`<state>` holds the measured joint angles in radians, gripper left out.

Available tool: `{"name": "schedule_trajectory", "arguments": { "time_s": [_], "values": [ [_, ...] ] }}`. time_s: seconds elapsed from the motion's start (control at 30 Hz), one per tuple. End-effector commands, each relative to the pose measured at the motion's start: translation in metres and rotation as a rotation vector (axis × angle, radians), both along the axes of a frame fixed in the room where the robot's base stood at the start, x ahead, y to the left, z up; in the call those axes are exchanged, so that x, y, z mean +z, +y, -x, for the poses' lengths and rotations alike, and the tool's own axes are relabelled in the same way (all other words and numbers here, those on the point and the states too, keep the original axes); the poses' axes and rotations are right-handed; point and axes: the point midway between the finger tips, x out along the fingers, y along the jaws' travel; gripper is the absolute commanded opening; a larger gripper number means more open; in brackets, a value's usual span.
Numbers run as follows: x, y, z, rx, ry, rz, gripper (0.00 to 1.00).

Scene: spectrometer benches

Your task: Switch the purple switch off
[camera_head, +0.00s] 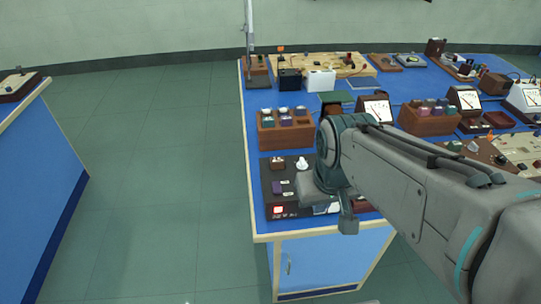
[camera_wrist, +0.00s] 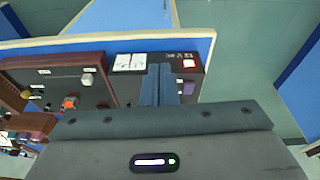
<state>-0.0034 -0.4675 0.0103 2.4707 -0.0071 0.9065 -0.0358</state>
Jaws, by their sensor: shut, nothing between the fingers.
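The purple switch (camera_head: 277,187) is a small dark purple block on the left side of a dark control panel (camera_head: 290,175), at the near left corner of the blue bench. A white label lies beside it. My gripper (camera_head: 348,226) is shut and empty, pointing down over the panel's right part, to the right of the switch. In the wrist view its closed fingers (camera_wrist: 160,72) reach over the panel, left of a lit red button (camera_wrist: 188,63). I cannot tell the switch's position. My arm hides part of the panel.
The same lit red button (camera_head: 278,209) sits below the switch, and a white knob (camera_head: 302,164) stands above and right. A wooden rack (camera_head: 270,142) stands behind the panel. The floor (camera_head: 165,200) left of the bench is clear.

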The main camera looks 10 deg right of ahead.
Motion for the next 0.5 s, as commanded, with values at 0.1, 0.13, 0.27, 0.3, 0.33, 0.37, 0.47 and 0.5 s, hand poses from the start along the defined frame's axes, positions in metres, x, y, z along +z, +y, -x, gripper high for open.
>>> {"name": "schedule_trajectory", "arguments": {
  "time_s": [0.1, 0.13, 0.27, 0.3, 0.33, 0.37, 0.47, 0.5],
  "values": [
    [0.012, 0.005, -0.018, 0.139, 0.041, 0.039, 0.00],
    [0.015, 0.006, -0.024, 0.185, 0.053, 0.050, 0.00],
    [0.028, 0.014, -0.051, 0.414, 0.114, 0.093, 0.00],
    [0.031, 0.017, -0.059, 0.485, 0.132, 0.104, 0.00],
    [0.034, 0.019, -0.065, 0.538, 0.146, 0.110, 0.00],
    [0.036, 0.021, -0.072, 0.593, 0.159, 0.114, 0.00],
    [0.041, 0.029, -0.092, 0.774, 0.201, 0.125, 0.00],
    [0.043, 0.032, -0.101, 0.847, 0.216, 0.127, 0.00]
  ]
}}
